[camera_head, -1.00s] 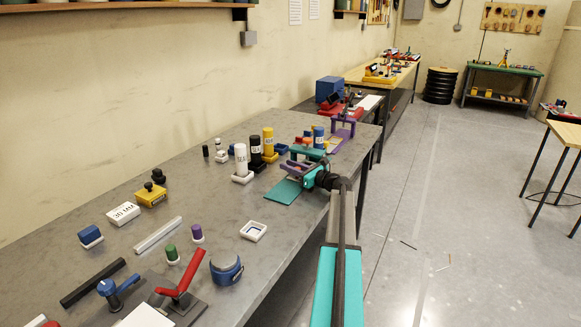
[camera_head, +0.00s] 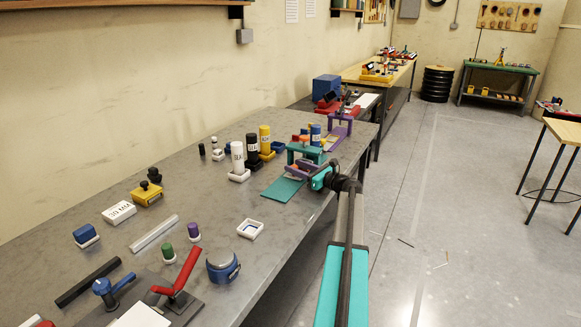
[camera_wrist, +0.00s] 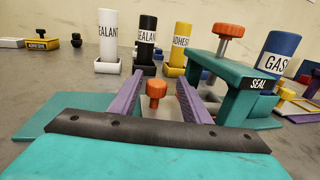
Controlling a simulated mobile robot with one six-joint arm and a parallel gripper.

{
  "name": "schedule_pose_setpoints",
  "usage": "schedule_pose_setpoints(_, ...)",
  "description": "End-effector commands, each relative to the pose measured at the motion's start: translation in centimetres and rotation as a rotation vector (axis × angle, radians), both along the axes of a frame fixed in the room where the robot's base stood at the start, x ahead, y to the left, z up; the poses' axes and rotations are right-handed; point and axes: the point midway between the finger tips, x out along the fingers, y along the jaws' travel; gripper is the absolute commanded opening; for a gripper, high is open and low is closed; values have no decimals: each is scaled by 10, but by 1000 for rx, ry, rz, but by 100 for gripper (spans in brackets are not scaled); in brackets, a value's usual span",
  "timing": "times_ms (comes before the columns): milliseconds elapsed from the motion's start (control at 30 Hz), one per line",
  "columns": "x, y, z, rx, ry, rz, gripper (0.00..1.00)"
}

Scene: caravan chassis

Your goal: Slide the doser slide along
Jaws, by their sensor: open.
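The teal doser stand (camera_head: 306,150) is on the grey bench, with a flat teal plate (camera_head: 283,190) beside it. In the wrist view, its bridge, marked SEAL (camera_wrist: 246,82), carries an orange knob (camera_wrist: 229,40) on top. A second, lower orange knob (camera_wrist: 156,92), which looks like the slide's knob, stands left of the bridge. My gripper (camera_wrist: 158,85) is open, its two purple fingers on either side of this lower knob, with gaps showing on both sides. The slide's body is mostly hidden behind my gripper's black edge. In the head view, my gripper (camera_head: 303,170) is at the stand's near side.
White, black and yellow bottles (camera_head: 252,150) stand in holders behind the doser. A blue bottle (camera_head: 315,134) stands beyond the bridge. A purple stand (camera_head: 340,126) is farther along the bench. Bare bench lies around the small white tray (camera_head: 250,229).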

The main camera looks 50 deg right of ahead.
Motion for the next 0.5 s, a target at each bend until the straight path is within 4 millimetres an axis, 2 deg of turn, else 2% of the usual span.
schedule_pose_setpoints(33,-11,0,-1,0,0,-3,43)
schedule_pose_setpoints(200,-38,-1,-1,0,0,-4,43)
schedule_pose_setpoints(500,-78,-4,0,-1,0,-3,43)
